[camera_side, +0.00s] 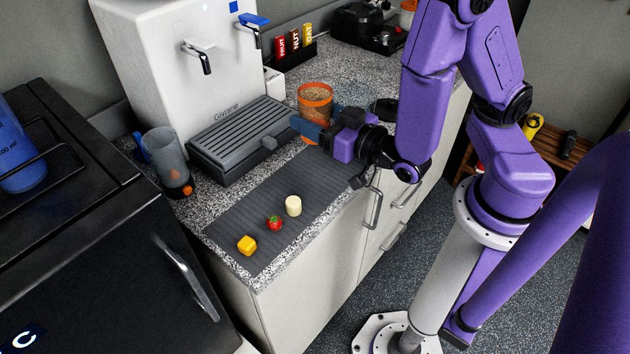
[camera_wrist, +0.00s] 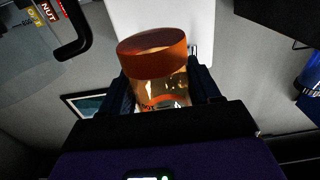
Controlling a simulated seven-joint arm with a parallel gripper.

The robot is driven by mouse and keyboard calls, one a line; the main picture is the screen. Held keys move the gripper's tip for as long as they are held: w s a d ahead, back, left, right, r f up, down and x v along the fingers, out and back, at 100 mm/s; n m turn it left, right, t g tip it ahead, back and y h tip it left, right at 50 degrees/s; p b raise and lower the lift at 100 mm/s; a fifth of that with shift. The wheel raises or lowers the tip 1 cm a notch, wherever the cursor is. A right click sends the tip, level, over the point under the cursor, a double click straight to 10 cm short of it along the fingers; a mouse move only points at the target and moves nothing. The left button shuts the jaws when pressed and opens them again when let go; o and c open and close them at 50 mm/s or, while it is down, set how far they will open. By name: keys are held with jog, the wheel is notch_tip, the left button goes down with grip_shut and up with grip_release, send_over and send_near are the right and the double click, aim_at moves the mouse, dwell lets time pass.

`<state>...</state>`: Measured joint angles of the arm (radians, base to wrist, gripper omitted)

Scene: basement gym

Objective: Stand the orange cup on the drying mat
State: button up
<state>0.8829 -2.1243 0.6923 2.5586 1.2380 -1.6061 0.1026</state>
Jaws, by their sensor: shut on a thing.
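The orange cup (camera_side: 315,93) has an orange rim and a see-through body; it looks upright in the side view, near the far end of the drying mat. My gripper (camera_side: 312,128) is shut on it, with a blue finger crossing its lower body. In the wrist view the cup (camera_wrist: 158,58) sits between the two dark fingers (camera_wrist: 162,92). The drying mat (camera_side: 255,208) is dark grey and ribbed, lying along the counter's front. My gripper hides part of the cup's base, so I cannot tell whether it touches a surface.
A dispenser (camera_side: 170,60) with a drip tray (camera_side: 240,140) stands behind. A grey cup with a blue handle (camera_side: 165,160) stands left.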

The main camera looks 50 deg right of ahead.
jog(key=shift+f, duration=6.45)
jog(key=shift+f, duration=0.15)
jog(key=o, duration=1.1)
jog(key=shift+o, duration=0.2)
jog(key=shift+r, duration=0.2)
jog(key=s, duration=0.5)
notch_tip(320, 180, up, 7)
